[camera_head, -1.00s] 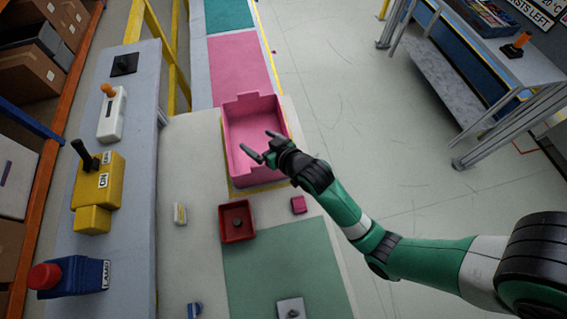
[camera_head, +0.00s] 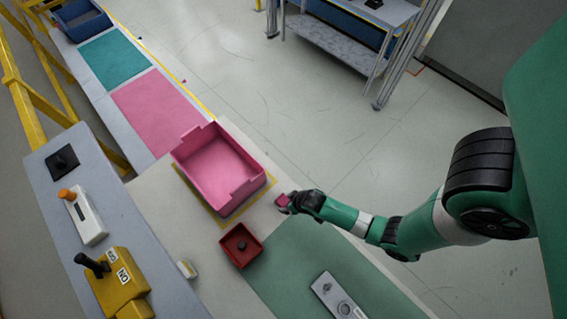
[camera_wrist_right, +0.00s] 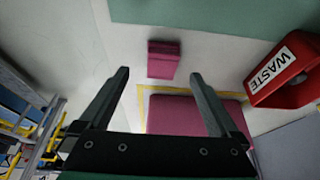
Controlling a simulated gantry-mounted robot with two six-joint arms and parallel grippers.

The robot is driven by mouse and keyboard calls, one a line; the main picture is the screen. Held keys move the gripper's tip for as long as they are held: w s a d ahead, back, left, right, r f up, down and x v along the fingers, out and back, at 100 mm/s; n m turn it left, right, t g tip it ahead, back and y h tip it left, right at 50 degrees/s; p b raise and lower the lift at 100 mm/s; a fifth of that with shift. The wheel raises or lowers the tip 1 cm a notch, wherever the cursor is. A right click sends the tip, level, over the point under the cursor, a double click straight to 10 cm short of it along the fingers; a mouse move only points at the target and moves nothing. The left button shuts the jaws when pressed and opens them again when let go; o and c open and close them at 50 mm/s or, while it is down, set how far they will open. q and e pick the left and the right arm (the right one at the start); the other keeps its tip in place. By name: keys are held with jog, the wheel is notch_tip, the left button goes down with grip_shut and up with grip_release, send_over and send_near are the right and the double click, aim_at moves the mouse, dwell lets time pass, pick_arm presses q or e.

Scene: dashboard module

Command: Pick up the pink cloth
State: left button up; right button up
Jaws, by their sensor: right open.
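The pink cloth, a small folded pink block (camera_head: 282,199), lies on the light worktop just off the near right corner of the pink bin. My right gripper (camera_head: 287,206) is at the cloth in the head view and partly covers it. In the right wrist view the cloth (camera_wrist_right: 162,61) shows ahead of the right gripper (camera_wrist_right: 160,77). Its two fingers are apart, with the cloth in line with the gap and nothing held. My left gripper is not in view.
The open pink bin (camera_head: 258,182) stands inside a yellow outline. A red waste box (camera_head: 241,246) and a small white-yellow item (camera_head: 187,269) are nearby. A green mat (camera_head: 290,268) holds a grey plate (camera_head: 338,297). A yellow device (camera_head: 118,285) stands left.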

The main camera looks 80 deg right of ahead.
aim_at(284, 201)
jog(key=b+x, duration=0.1)
jog(key=x, duration=0.4)
jog(key=shift+w+b, duration=0.35)
jog(key=shift+w, duration=0.05)
jog(key=c, duration=1.4)
jog(key=shift+c, duration=0.2)
jog(key=shift+r, duration=0.2)
